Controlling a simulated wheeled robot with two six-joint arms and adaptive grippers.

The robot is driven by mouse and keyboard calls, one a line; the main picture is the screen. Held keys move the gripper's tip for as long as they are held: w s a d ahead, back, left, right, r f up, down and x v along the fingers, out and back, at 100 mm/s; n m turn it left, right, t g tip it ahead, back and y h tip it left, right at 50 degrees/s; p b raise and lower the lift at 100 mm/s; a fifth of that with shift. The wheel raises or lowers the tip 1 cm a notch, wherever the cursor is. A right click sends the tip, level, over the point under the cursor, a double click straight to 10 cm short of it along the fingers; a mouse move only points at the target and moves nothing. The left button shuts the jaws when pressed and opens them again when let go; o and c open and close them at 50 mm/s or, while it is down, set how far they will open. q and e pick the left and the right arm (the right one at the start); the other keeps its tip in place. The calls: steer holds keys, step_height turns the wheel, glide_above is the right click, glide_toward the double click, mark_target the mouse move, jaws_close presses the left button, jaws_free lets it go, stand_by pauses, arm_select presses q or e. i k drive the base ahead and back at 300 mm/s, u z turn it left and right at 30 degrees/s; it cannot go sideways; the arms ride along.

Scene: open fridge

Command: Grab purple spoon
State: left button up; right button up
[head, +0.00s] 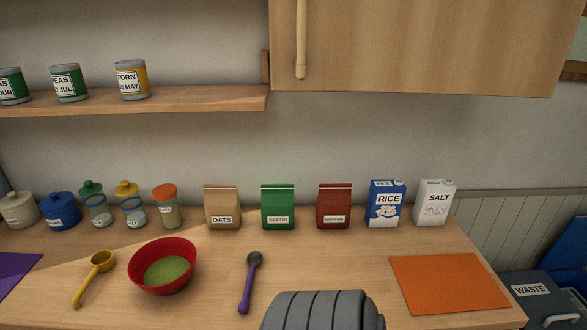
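The purple spoon (247,285) lies on the wooden counter right of the red bowl. Its purple handle points toward the front and its dark grey scoop end points to the back. Nothing touches it. Neither of my grippers shows in the head view. A grey ribbed part, which seems to be mine, stands at the bottom edge just right of the spoon; no fingers show on it.
A red bowl (162,266) with green contents and a yellow spoon (94,277) lie to the left. An orange mat (448,283) lies to the right. Jars, bags and boxes line the back. A cabinet (415,45) hangs above.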

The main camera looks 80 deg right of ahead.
mark_target(254, 259)
steer(key=u, duration=0.15)
steer(key=k, duration=0.65)
steer(key=z, duration=2.45)
